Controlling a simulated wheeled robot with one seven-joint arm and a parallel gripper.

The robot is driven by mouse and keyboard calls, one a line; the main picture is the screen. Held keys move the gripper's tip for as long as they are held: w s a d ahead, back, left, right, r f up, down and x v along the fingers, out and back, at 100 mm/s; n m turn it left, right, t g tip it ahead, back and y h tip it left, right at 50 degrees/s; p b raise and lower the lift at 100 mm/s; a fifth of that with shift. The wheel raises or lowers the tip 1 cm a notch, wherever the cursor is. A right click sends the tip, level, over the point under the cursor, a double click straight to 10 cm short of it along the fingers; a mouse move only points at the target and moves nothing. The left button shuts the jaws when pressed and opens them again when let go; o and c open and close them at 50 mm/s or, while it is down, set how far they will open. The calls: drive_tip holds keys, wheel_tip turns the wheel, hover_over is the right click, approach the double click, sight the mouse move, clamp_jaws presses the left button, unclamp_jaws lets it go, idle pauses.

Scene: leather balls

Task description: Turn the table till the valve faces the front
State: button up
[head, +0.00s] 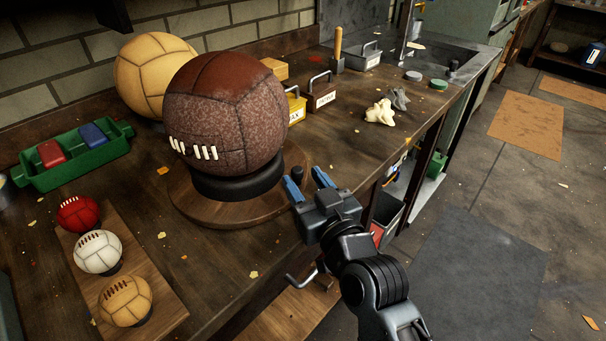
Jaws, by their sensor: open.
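A round wooden turntable (210,213) lies on the workbench, with a black ring stand (238,184) on it. A large brown leather ball (225,110) sits in the ring. White lacing (195,150) shows low on the ball's left front side. I cannot make out a valve on the visible surface. My gripper (307,181) is open and empty, its two blue-tipped fingers beside the turntable's right edge. I cannot tell whether a finger touches the rim.
A tan ball (152,70) stands behind the big ball. A wooden board (155,278) with three small balls lies front left. A green tray (80,160) is at the left. Labelled boxes (321,92), a pale cloth (380,112) and a sink (430,60) lie beyond.

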drive_tip(key=shift+w+a, duration=0.35)
drive_tip(key=shift+w, duration=0.3)
clamp_jaws()
